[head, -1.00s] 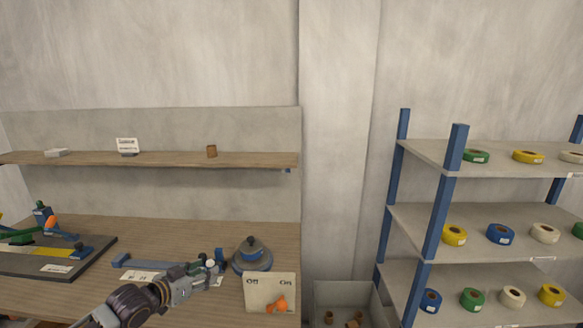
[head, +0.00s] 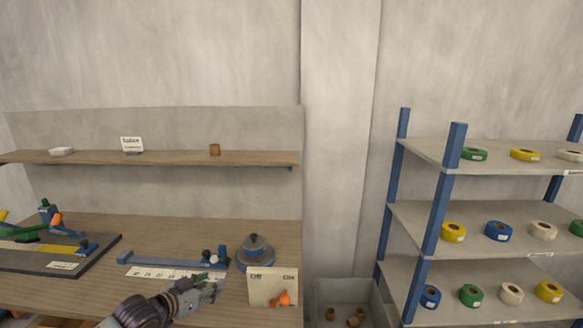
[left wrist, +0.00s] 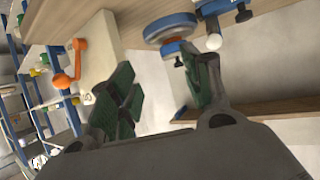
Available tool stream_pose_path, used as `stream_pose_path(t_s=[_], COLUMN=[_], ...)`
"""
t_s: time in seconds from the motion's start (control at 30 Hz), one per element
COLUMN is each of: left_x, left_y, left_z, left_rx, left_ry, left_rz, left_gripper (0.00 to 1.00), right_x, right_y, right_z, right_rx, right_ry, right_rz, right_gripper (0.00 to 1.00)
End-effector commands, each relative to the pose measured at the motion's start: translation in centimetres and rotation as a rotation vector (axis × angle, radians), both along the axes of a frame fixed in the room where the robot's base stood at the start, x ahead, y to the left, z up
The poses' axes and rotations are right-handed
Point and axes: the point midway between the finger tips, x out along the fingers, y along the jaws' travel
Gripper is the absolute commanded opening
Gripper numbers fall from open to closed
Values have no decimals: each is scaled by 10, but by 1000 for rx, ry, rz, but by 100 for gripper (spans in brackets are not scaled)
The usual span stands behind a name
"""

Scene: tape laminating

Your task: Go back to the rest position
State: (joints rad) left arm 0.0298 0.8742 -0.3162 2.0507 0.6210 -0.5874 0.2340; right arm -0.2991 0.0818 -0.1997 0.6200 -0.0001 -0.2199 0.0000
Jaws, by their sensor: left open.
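My left gripper (head: 208,289) is open and empty in the head view, low at the front edge of the wooden workbench (head: 185,232). In the left wrist view its two green-padded fingers (left wrist: 165,92) stand apart with nothing between them. A switch box (head: 270,288) with an orange handle (head: 285,298) is just right of the gripper. Behind the box is a blue and grey round device (head: 255,252). A blue bar with a ruler strip (head: 178,273) lies beyond the gripper. My right gripper is not in view.
A shelf rack (head: 433,222) with several tape rolls stands at the right. A grey bin (head: 343,292) with brown cores is on the floor between bench and rack. A dark board with green and orange-handled tools (head: 55,250) lies at the left. A wall shelf (head: 180,159) runs above.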

Motion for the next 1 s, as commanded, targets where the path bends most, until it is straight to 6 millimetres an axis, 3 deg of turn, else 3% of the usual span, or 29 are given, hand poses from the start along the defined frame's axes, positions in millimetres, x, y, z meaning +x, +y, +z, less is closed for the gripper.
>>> stream_pose_path(t_s=[0.23,0.5,1.0], left_x=[-26,-73,-169], left_y=[-21,-44,-49], left_z=[-25,-59,-100], left_rx=[28,84,184], left_ry=[63,179,430], left_rz=[-2,16,113], left_gripper=[48,48,48], right_x=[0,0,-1], right_y=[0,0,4], right_z=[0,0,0], right_rx=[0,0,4], right_ry=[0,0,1], right_rz=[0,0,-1], right_gripper=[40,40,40])
